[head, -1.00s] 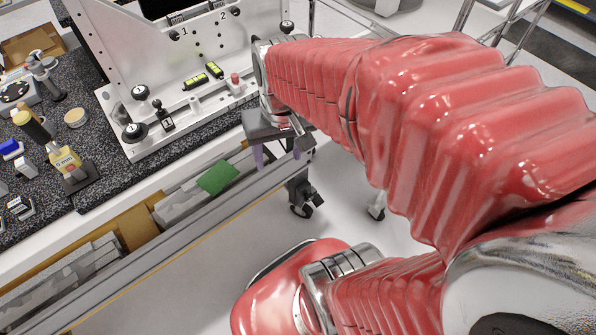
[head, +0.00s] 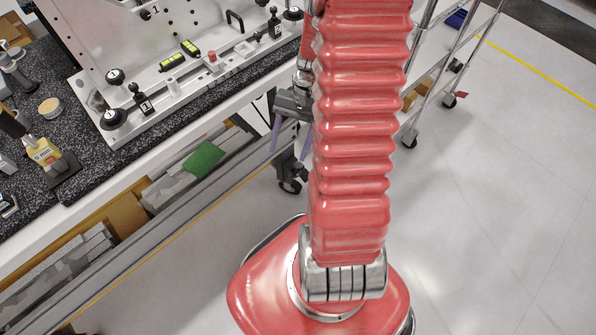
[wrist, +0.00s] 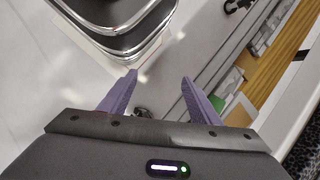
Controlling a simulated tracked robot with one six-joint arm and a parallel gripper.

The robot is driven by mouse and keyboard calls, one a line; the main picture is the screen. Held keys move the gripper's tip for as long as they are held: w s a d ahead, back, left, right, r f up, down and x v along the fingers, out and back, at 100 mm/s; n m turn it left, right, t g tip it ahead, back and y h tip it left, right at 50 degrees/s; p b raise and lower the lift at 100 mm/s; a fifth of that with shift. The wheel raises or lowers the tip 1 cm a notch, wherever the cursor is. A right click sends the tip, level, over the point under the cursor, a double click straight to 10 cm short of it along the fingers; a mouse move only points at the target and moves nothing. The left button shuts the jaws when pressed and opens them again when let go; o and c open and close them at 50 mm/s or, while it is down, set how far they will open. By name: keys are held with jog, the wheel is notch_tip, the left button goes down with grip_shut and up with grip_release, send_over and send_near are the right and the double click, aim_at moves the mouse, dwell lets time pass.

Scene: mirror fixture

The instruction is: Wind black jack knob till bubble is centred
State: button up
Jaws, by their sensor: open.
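The metal mirror fixture (head: 88,32) stands on a dark speckled bench top in the head view. Two yellow-green bubble vials, one left (head: 172,62) and one right (head: 190,47), lie on its base; their bubbles are too small to read. Black round knobs sit at the base's left end, one behind (head: 115,76) and one at the front corner (head: 113,119). Another black knob (head: 292,13) is at the far right end. I cannot tell which is the jack knob. My gripper (head: 288,146) is open and empty, beyond the bench's front edge. Its purple fingers (wrist: 160,78) point at the floor side in the wrist view.
A black lever clamp (head: 141,100) and a red-topped part (head: 211,62) stand on the fixture base. A yellow bottle (head: 45,153) is on the bench at left. Shelves with a green item (head: 203,160) run below the bench edge. A wire cart (head: 436,75) stands at right; floor around it is open.

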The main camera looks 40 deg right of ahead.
jog(key=d+f+m+t+y, duration=0.2)
jog(key=f+m+y, duration=0.15)
jog(key=f, duration=0.65)
jog(key=d+f+m+t+y, duration=0.25)
jog(key=f+m, duration=0.25)
jog(key=f, duration=0.4)
jog(key=m+t+h, duration=1)
jog(key=m, duration=0.7)
send_near(298, 175)
jog(key=v, duration=0.4)
jog(key=shift+s+d+r, duration=0.15)
jog(key=shift+s+r, duration=0.05)
jog(key=shift+s, duration=0.1)
jog(key=shift+w, duration=0.1)
jog(key=x, duration=1.3)
jog(key=shift+w+f, duration=0.2)
jog(key=shift+w, duration=0.1)
jog(key=c, duration=1.1)
